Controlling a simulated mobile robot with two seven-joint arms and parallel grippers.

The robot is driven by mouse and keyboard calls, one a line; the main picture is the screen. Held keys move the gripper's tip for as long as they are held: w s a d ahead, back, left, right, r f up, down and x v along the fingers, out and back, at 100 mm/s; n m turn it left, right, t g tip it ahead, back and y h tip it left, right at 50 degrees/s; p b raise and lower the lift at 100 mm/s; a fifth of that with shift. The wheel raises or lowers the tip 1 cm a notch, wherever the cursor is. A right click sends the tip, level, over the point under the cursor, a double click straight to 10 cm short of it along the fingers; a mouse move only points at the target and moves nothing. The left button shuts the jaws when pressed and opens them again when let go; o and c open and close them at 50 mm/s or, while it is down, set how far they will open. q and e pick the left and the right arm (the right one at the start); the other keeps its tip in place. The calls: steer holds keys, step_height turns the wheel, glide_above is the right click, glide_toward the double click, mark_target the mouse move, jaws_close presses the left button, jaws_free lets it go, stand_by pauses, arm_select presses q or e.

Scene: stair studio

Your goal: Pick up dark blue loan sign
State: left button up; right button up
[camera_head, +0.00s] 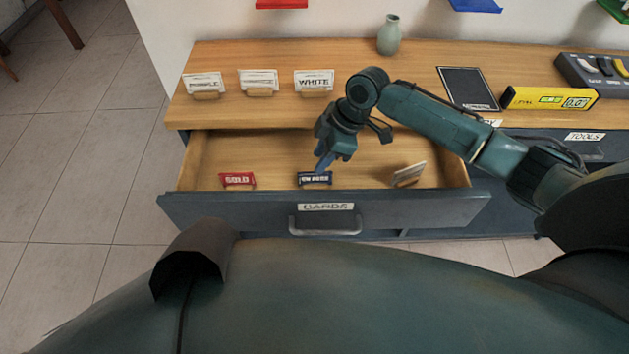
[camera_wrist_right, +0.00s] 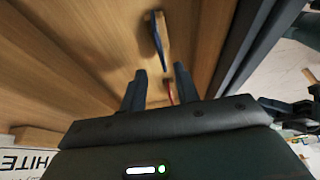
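The dark blue loan sign (camera_head: 315,179) stands in the open drawer, between a red SOLD sign (camera_head: 238,180) and a pale sign (camera_head: 408,174). Its white lettering is too small to read surely. My right gripper (camera_head: 331,157) hangs over the drawer, just above and behind the blue sign, and hides a little of its top. In the right wrist view my right gripper (camera_wrist_right: 160,69) is open and empty. There the blue sign (camera_wrist_right: 159,38) shows nearly edge-on, just beyond the gap between the fingertips. The red sign (camera_wrist_right: 170,92) shows between the fingers, farther off. My left gripper is not in view.
The drawer front (camera_head: 400,209), labelled CARDS, has a handle. On the wooden top (camera_head: 230,115) stand several white signs, a vase (camera_head: 389,36), a dark panel (camera_head: 467,88) and a yellow level (camera_head: 548,98). The drawer floor between the signs is clear.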

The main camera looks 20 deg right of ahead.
mark_target(315, 174)
steer(key=x, duration=0.6)
steer(key=shift+s+d+f, duration=0.2)
steer(key=shift+f, duration=0.2)
jaws_close()
